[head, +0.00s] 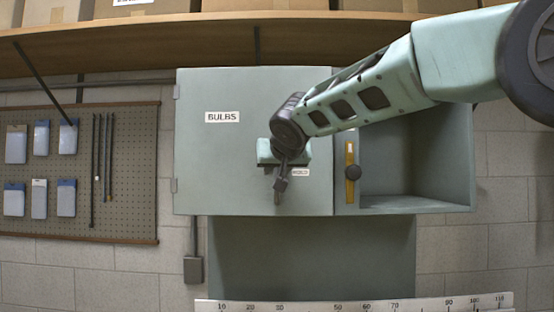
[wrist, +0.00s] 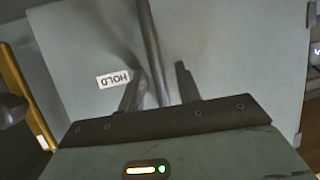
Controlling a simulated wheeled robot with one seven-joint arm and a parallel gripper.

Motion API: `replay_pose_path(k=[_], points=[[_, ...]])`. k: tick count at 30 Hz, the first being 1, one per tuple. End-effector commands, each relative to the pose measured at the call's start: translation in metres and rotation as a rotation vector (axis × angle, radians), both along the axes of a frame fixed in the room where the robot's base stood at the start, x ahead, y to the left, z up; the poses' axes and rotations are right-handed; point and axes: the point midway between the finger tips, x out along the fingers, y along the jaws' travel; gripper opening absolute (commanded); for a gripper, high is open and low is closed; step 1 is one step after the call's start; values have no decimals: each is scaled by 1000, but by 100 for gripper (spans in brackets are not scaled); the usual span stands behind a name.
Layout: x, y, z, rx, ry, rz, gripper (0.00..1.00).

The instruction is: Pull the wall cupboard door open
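The wall cupboard door (head: 200,150) is a grey-green panel labelled BULBS and looks shut, with hinges at its left edge. My gripper (head: 281,182) is in front of the door's lower right part, beside a small HOLD label. In the wrist view, the door (wrist: 230,50) fills most of the picture. A dark bar handle (wrist: 150,40) runs between the two fingers of my gripper (wrist: 160,82). A gap shows between the bar and the right finger, so the fingers look open around it. In the head view, my gripper hides most of the handle (head: 277,198).
An open cupboard compartment (head: 415,207) lies right of the door. A brass strip with a dark knob (head: 351,172) stands between them. A wooden shelf (head: 130,42) with boxes is above, a pegboard (head: 85,175) at left, a ruler strip (head: 360,305) below.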

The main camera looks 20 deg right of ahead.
Motion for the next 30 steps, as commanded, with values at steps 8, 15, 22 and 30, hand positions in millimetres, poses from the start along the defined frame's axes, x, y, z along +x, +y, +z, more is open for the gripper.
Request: replay_pose_path(k=[8, 15, 22, 30], points=[[5, -2, -2, 1, 0, -2, 34], [4, -1, -2, 1, 0, 0, 0], [4, -1, -3, 1, -1, -4, 0], [-5, 4, -8, 2, -4, -61, 0]])
